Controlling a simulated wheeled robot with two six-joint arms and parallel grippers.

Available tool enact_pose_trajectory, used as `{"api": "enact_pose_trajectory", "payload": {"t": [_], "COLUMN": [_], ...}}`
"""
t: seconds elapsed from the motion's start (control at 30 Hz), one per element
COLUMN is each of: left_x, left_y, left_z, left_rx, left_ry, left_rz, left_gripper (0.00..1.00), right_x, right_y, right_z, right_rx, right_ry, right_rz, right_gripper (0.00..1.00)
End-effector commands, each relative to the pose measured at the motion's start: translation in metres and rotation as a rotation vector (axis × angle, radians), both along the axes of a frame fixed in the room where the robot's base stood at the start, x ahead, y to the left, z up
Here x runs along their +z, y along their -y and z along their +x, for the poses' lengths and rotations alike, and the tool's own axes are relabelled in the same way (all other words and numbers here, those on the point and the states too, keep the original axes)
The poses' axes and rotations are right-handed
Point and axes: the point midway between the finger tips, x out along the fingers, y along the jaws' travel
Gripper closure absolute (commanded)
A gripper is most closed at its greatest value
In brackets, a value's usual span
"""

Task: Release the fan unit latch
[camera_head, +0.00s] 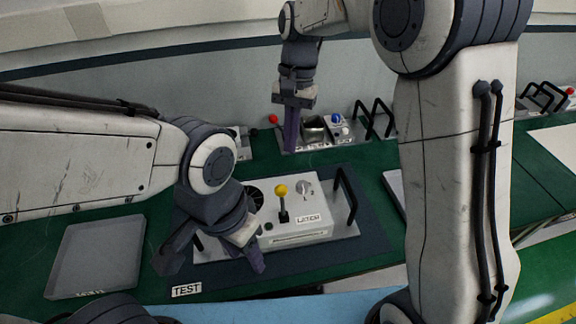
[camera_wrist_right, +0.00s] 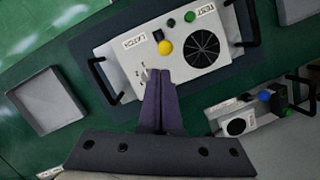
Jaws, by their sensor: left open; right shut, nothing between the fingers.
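The fan unit (camera_head: 315,232) is a pale panel with black handles, lying on a dark mat. It carries a yellow-knobbed lever (camera_head: 281,190), a LATCH label (camera_head: 307,219), a dial (camera_head: 304,187) and a round black fan grille (camera_wrist_right: 201,48). The yellow knob (camera_wrist_right: 165,47) also shows in the right wrist view. My left gripper (camera_head: 212,258) is open and empty at the unit's left front, hiding part of it. My right gripper (camera_head: 291,146) is shut and empty, pointing down behind the unit; its fingertips (camera_wrist_right: 159,76) overlap the dial edge in the wrist view. Contact cannot be told.
A grey tray (camera_head: 98,256) lies at the left on the green bench. Another module (camera_head: 313,129) with blue and red knobs stands at the back. My right forearm hides the bench right of the unit.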

Motion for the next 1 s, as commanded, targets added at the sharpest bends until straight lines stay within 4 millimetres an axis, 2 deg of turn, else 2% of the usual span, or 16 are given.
{"api": "enact_pose_trajectory", "payload": {"t": [0.03,0.1,0.3,0.77,0.87,1.0], "left_x": [0.001,0.002,0.002,0.003,0.005,0.01], "left_y": [0.0,0.0,0.0,0.0,0.0,0.0], "left_z": [0.0,0.0,0.0,0.0,0.0,0.0], "left_rx": [0.0,0.0,0.0,0.0,0.0,0.0], "left_ry": [0.0,0.0,0.0,0.0,0.0,0.0], "left_rz": [0.0,0.0,0.0,0.0,0.0,0.0], "left_gripper": [0.5,0.5,0.5,0.5,0.5,0.5], "right_x": [-0.004,-0.008,-0.014,-0.017,-0.024,-0.044], "right_y": [0.008,0.017,0.033,0.035,0.034,0.031], "right_z": [0.016,0.032,0.055,0.058,0.055,0.048], "right_rx": [-0.063,-0.138,-0.258,-0.274,-0.274,-0.273], "right_ry": [-0.022,-0.047,-0.089,-0.096,-0.098,-0.1], "right_rz": [-0.007,-0.016,-0.031,-0.034,-0.034,-0.035], "right_gripper": [1.0,1.0,1.0,1.0,1.0,1.0]}}
